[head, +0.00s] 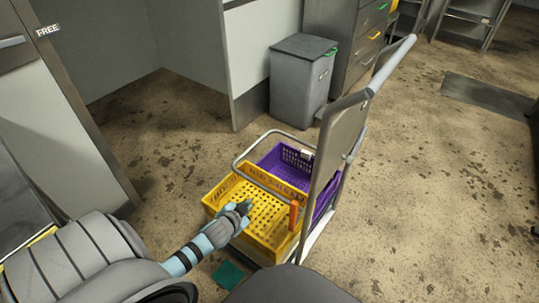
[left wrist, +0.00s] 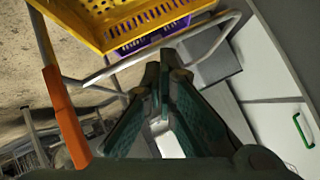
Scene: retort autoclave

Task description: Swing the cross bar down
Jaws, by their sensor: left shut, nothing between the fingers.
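A grey metal bar (head: 262,180) spans above the yellow crate (head: 222,190) on the trolley. An orange grip (head: 294,215) stands near the bar's right end, beside the trolley's upright frame. In the left wrist view the orange grip (left wrist: 66,118) is at the left, and a grey tube (left wrist: 165,45) crosses beyond the fingertips. My left gripper (head: 246,207) is over the yellow crate, left of the orange grip and apart from it. Its fingers (left wrist: 165,72) are shut and empty. I cannot tell how the bar is hinged. My right gripper is not in view.
A purple crate (head: 268,160) sits behind the yellow one. The trolley's tall handle frame (head: 345,125) rises at their right. A grey bin (head: 298,75) stands behind. A small green piece (head: 228,275) lies on the floor in front. The floor at right is mostly clear.

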